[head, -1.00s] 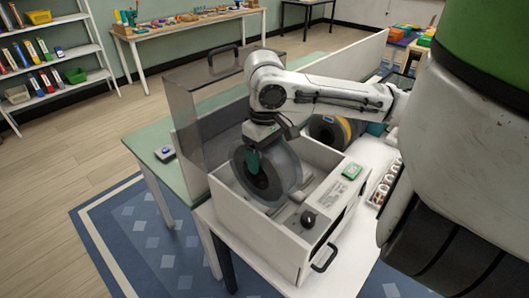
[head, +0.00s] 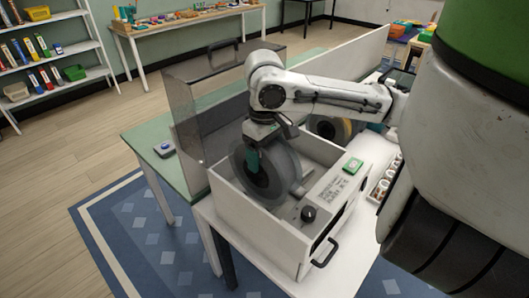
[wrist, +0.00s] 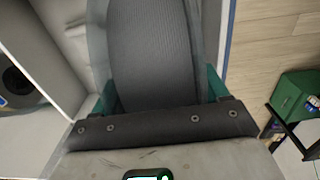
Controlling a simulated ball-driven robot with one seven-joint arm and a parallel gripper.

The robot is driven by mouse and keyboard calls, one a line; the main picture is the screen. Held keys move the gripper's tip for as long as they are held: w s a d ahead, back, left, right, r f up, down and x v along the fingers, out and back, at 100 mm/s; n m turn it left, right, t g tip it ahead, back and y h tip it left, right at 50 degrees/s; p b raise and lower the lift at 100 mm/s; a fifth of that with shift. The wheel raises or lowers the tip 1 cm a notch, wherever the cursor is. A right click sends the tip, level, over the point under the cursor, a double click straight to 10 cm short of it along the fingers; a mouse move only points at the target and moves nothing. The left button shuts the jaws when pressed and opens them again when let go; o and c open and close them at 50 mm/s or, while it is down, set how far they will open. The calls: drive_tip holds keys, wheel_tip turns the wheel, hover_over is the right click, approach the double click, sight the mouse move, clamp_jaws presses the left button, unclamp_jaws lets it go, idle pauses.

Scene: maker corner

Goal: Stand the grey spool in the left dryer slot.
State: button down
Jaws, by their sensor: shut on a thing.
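The grey spool (head: 283,168) is upright inside the open white dryer box (head: 247,205), at its left end in the head view. My gripper (head: 253,159) is shut on the spool from above. In the wrist view the spool (wrist: 152,55) fills the space between the green fingers of my gripper (wrist: 160,88).
The dryer's smoky clear lid (head: 200,95) stands raised at the back left. A black knob (head: 308,214) and a green-framed display (head: 353,165) are on the dryer's right side. Another spool with yellow (head: 330,128) stands behind my arm. A tray of small parts (head: 384,180) lies at the right.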

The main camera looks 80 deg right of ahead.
drive_tip(key=shift+f, duration=0.1)
idle(0.3)
unclamp_jaws()
drive_tip(key=shift+f, duration=0.1)
wheel_tip(320, 180, up, 11)
drive_tip(key=shift+p, duration=0.35)
drive_tip(key=shift+s+f, duration=0.1)
idle(0.8)
